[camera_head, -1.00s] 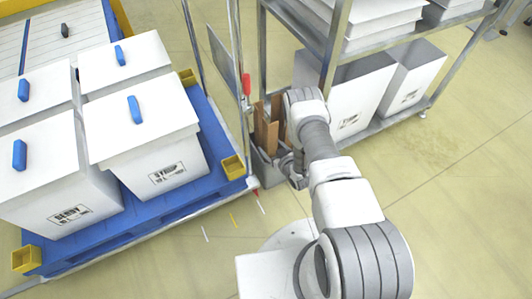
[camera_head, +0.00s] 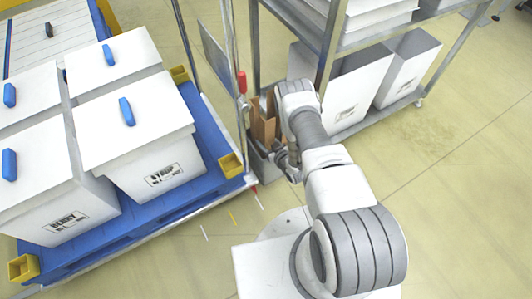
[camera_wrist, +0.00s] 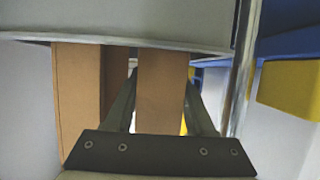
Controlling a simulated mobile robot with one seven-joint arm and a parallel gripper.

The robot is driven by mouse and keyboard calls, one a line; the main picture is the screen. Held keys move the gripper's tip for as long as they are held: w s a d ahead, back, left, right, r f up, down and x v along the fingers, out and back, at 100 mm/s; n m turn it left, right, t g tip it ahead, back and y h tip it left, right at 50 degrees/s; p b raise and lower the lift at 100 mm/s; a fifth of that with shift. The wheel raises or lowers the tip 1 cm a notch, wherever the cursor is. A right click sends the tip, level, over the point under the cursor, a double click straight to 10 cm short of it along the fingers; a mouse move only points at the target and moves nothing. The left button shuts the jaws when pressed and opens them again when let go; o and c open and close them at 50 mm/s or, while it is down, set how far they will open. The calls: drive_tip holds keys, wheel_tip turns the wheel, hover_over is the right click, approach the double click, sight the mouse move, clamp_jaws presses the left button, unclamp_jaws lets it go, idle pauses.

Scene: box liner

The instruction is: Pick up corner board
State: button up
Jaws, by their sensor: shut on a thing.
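Brown corner boards (camera_head: 262,124) stand upright in a small grey bin (camera_head: 262,168) between the pallet and the shelf in the head view. In the wrist view, one corner board (camera_wrist: 161,92) is between the two dark fingers of my gripper (camera_wrist: 160,80), which is shut on it. Another brown board (camera_wrist: 78,95) stands just left of the held one. In the head view my gripper (camera_head: 283,158) is at the bin's right side, partly hidden by my wrist. The lower ends of the boards are hidden in the bin.
A blue pallet (camera_head: 205,130) with lidded white boxes (camera_head: 150,150) and yellow corner brackets is left of the bin. A metal shelf (camera_head: 325,60) with white bins is close on the right. A post with a red handle (camera_head: 242,82) rises beside the bin. Open floor lies right.

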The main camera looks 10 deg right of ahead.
clamp_jaws()
drive_tip(key=shift+r, duration=0.1)
